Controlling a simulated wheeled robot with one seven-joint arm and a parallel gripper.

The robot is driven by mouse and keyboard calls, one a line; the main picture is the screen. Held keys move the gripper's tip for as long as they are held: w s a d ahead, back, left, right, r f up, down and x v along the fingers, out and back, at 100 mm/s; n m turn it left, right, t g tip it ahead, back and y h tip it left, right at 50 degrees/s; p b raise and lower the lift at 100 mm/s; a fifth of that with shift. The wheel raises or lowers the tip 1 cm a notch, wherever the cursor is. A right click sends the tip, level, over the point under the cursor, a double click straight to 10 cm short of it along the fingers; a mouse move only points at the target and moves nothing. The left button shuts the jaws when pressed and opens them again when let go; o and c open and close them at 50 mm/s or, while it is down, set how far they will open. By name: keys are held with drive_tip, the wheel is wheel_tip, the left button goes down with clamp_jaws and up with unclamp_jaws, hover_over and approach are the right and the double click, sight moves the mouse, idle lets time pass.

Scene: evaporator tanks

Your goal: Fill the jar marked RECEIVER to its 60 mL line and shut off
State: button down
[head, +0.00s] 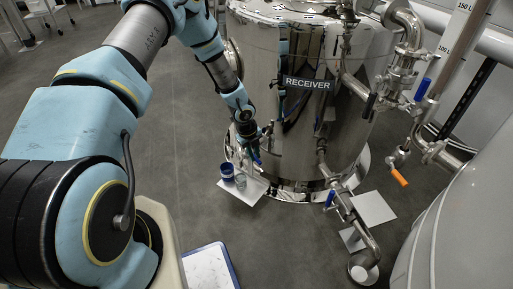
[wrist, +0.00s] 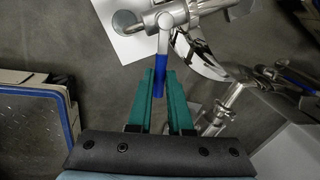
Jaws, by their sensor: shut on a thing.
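My gripper (wrist: 160,80) has its teal fingers closed around the blue valve handle (wrist: 160,70) in the wrist view. The handle joins a steel sampling valve (wrist: 172,18). In the head view my gripper (head: 255,157) is at the left side of the steel tank (head: 345,120) with the RECEIVER sign (head: 307,84). No jar marking, 60 mL line or liquid level is readable. The valve outlet and any flow cannot be made out.
Steel pipework with a blue handle (head: 330,198) and an orange handle (head: 399,177) stands to the right. Grey floor is open at left.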

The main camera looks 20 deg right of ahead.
idle(0.3)
drive_tip(key=c, duration=0.8)
unclamp_jaws()
drive_tip(key=shift+c, duration=0.2)
wheel_tip(320, 180, up, 11)
drive_tip(key=a+p, duration=0.2)
drive_tip(key=shift+s+f, duration=0.2)
drive_tip(key=shift+a+r, duration=0.1)
drive_tip(key=shift+a, duration=0.05)
